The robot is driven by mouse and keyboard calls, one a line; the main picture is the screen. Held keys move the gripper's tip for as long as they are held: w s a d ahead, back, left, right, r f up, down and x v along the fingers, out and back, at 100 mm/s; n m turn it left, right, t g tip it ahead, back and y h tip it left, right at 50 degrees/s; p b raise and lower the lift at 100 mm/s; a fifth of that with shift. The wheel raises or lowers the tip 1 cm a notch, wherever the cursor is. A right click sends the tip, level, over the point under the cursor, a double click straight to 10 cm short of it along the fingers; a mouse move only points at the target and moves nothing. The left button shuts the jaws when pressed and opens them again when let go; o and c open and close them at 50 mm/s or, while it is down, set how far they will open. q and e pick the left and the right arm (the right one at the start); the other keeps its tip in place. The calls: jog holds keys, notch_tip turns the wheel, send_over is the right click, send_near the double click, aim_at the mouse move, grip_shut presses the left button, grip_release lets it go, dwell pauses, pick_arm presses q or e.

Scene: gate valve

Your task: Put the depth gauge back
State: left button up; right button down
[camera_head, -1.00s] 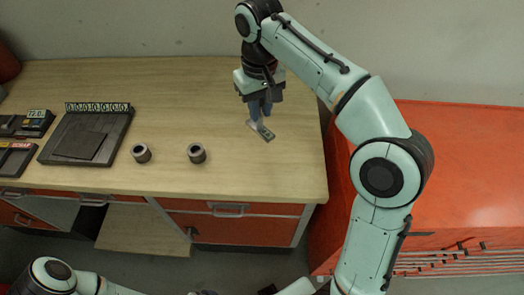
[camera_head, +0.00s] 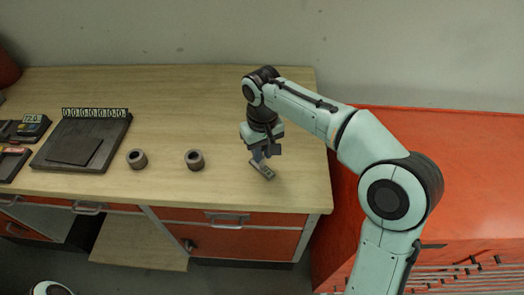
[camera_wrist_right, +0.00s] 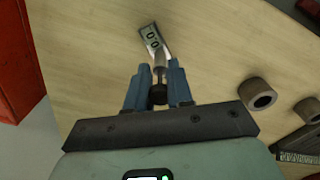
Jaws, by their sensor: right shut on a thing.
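The depth gauge (camera_head: 262,169) is a small grey tool with a flat plate, near the right end of the wooden bench. My right gripper (camera_head: 262,152) is shut on it from above. In the right wrist view the depth gauge (camera_wrist_right: 156,46) sticks out past the blue fingers of my right gripper (camera_wrist_right: 158,88), its plate with dark markings pointing away. A dark round part of it sits between the fingers. I cannot tell whether the plate touches the bench. My left gripper is not in view.
Two grey-brown rings stand on the bench, one left (camera_head: 137,159) and one nearer the gripper (camera_head: 194,160). A dark flat plate with a number strip (camera_head: 84,140) and small devices (camera_head: 31,127) lie at the left. An orange cabinet (camera_head: 470,160) stands at the right. The bench's back middle is clear.

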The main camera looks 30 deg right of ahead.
jog(key=c, duration=1.4)
grip_release()
jog(key=shift+f, duration=0.2)
jog(key=o, duration=0.4)
notch_tip(320, 180, up, 12)
jog(key=p, duration=0.3)
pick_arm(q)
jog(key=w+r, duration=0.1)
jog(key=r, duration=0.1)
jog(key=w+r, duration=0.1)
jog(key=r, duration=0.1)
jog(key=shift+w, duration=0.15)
pick_arm(e)
jog(key=shift+r, duration=0.2)
